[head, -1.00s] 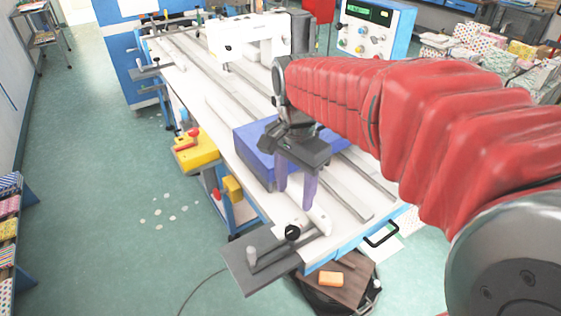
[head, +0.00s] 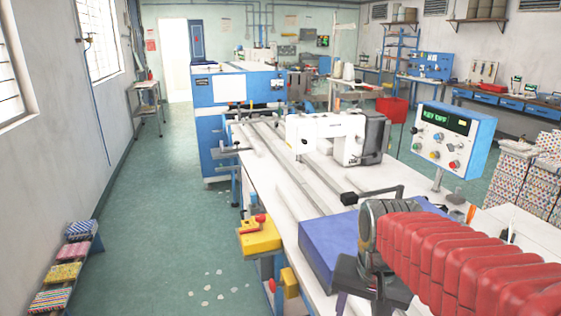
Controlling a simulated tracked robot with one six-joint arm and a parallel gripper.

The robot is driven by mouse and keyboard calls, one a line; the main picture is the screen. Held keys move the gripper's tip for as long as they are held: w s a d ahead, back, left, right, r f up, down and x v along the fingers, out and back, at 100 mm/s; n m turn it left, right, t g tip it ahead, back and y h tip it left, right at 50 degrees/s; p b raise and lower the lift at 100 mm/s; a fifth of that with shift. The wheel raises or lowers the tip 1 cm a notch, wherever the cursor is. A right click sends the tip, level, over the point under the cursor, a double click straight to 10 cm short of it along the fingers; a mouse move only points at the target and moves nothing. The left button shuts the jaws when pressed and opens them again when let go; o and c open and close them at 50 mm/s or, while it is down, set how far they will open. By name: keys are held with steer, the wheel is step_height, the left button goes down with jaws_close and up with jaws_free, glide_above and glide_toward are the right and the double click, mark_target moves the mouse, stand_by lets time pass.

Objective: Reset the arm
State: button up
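My arm in its red ribbed cover (head: 460,265) reaches in from the lower right. My gripper (head: 372,288) is at the bottom of the head view, in front of a blue-purple box (head: 328,245) on the white sewing table (head: 265,190). Only the dark gripper body and a bit of a purple finger show. The fingertips are cut off by the lower edge, so its opening and whether it touches anything are hidden.
A white sewing machine (head: 335,135) stands on the table rails. A control box (head: 452,138) reading "KEY OFF" is on a post at right. A yellow box (head: 259,237) is at the table's left side. The green floor (head: 165,200) at left is mostly open.

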steer(key=s+r+n+t, duration=0.3)
steer(key=s+n+t, duration=0.1)
steer(key=s, duration=0.4)
steer(key=shift+s, duration=0.15)
steer(key=shift+d, duration=0.1)
stand_by(1.1)
